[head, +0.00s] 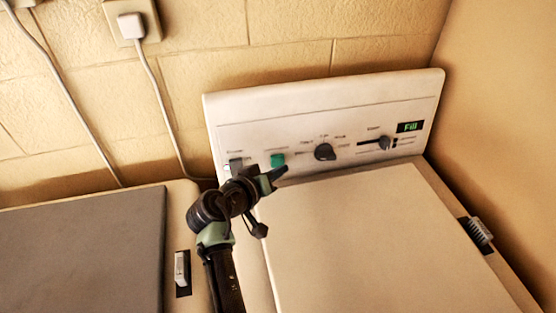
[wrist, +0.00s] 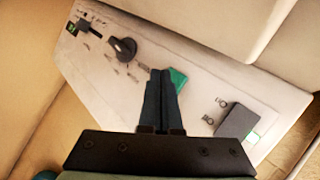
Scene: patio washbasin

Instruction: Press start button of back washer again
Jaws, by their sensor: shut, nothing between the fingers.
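The back washer's upright control panel (head: 300,118) is white and faces me at the rear of the machine. A green button (head: 278,160) sits on it, left of the round dark knob (head: 324,151); its label is too small to read. My gripper (head: 280,173) is shut and empty, with its tips just below and in front of the green button. In the wrist view, the shut fingers (wrist: 161,78) point at the panel and cover part of the green button (wrist: 179,79). I cannot tell whether they touch it. The display (head: 410,127) reads "Fill".
A dark grey switch (wrist: 237,121) with a lit green strip lies beyond the green button. A slider (head: 383,143) is at the panel's right. The washer's closed lid (head: 370,240) lies below. Another machine with a grey top (head: 80,250) stands left. Plugged cables hang on the wall.

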